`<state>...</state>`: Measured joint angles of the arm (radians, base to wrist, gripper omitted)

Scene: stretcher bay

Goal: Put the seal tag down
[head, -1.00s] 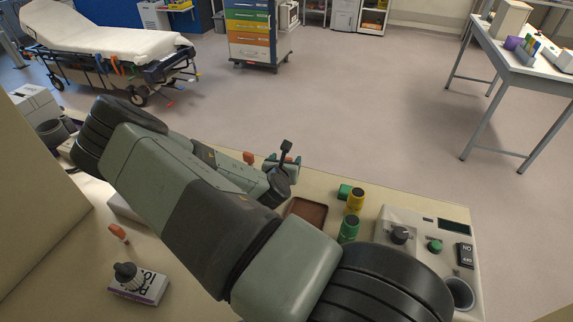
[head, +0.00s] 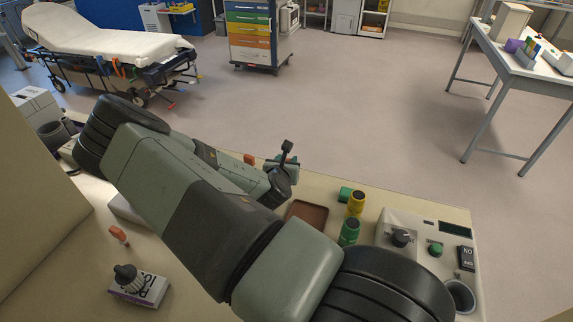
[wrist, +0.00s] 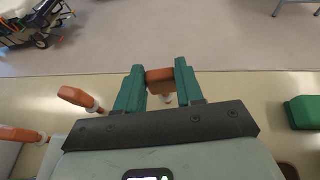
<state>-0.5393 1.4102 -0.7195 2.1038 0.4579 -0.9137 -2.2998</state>
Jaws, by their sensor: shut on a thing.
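My gripper (wrist: 160,88) has green fingers and is shut on an orange seal tag (wrist: 160,76) with a pale lower part. The tag sits between the fingers, over the beige counter near its far edge. I cannot tell whether it touches the counter. In the head view, my gripper (head: 284,166) is partly hidden by my own arm, and I cannot make out the held tag. Another similar orange tag (wrist: 78,97) is left of the fingers in the wrist view, and one more (wrist: 22,134) is farther left. In the head view, an orange tag (head: 119,235) stands at the left.
A brown tray (head: 307,213) lies right of the gripper. A black-topped item rests on a white box (head: 150,292) at lower left. The floor lies past the counter's edge.

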